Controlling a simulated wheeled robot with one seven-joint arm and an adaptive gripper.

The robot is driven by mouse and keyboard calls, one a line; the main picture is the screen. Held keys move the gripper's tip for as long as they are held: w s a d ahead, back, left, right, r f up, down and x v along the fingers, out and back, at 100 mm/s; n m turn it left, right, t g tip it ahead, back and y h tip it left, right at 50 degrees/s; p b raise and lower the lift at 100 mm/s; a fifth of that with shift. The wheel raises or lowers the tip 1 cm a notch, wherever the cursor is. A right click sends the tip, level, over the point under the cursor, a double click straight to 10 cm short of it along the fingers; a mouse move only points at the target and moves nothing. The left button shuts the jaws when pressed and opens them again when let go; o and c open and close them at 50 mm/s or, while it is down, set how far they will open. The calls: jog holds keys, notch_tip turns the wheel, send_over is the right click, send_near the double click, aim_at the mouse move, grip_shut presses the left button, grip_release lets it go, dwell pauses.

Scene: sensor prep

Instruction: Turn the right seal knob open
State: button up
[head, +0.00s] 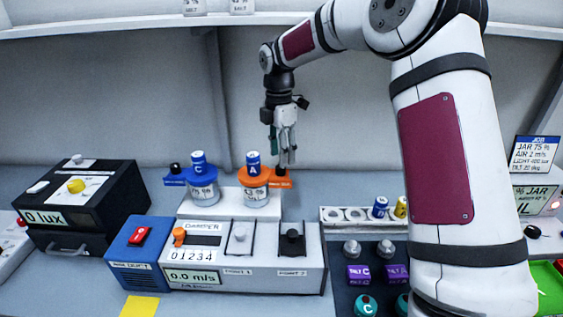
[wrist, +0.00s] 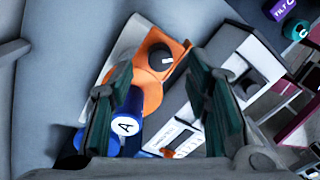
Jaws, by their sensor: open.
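In the wrist view the knob (wrist: 160,56) is round and black with a small pale mark, on the orange collar (wrist: 150,92). My open fingers (wrist: 165,85) appear on either side of and below it in the picture, holding nothing. I cannot tell whether they touch the knob.
Jar C (head: 203,192), with a blue collar and its own black knob (head: 175,169), stands left on the same white stand (head: 230,208). The damper box (head: 245,257) is in front. A black lux box (head: 80,208) stands left, a vial rack (head: 345,216) right.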

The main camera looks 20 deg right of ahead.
aim_at(281, 170)
jog(key=shift+f, duration=1.95)
jog(key=shift+c, duration=0.5)
grip_shut()
